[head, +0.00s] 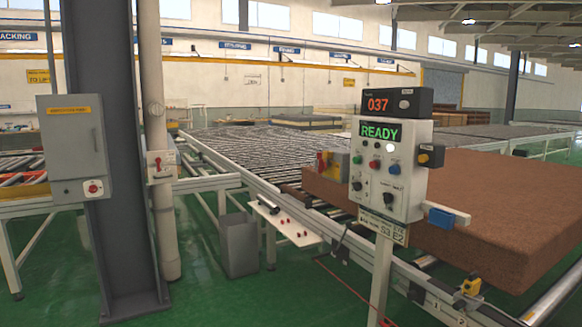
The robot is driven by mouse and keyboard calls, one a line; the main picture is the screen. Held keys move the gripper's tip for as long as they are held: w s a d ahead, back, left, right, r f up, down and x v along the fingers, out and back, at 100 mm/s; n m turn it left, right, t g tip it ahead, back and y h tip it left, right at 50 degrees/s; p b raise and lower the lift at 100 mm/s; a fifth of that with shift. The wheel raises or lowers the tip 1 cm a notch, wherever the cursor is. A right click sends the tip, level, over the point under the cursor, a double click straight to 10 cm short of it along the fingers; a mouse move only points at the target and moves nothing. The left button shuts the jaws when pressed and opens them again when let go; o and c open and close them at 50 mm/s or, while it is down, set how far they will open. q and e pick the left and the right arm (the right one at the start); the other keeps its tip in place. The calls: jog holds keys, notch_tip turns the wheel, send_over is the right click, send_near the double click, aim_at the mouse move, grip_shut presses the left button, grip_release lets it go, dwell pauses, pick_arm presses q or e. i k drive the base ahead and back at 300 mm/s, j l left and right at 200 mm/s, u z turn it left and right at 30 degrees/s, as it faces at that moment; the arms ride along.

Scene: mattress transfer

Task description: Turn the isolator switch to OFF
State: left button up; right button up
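A grey cabinet (73,140) with an orange label is fixed to the dark steel column at the left. A small pale box with a round red knob (93,187) sits at its lower right corner. A second pale box with a red handle (158,165) is mounted on the light pipe just right of the column. The lettering on both is too small to read, so I cannot tell which is the isolator switch or how either is set. Neither of my grippers is in view.
A control post (392,165) stands at right centre, showing READY and 037. Behind it a brown mattress block (480,195) lies on the roller conveyor (270,160). A grey bin (238,245) and small white table (285,222) stand mid-floor. Green floor (225,300) is open in front.

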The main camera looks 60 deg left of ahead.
aim_at(323, 166)
jog(key=u, duration=1.65)
jog(key=i+z, duration=0.2)
jog(key=i, duration=0.2)
jog(key=i+j+z, duration=0.2)
jog(key=i, duration=0.2)
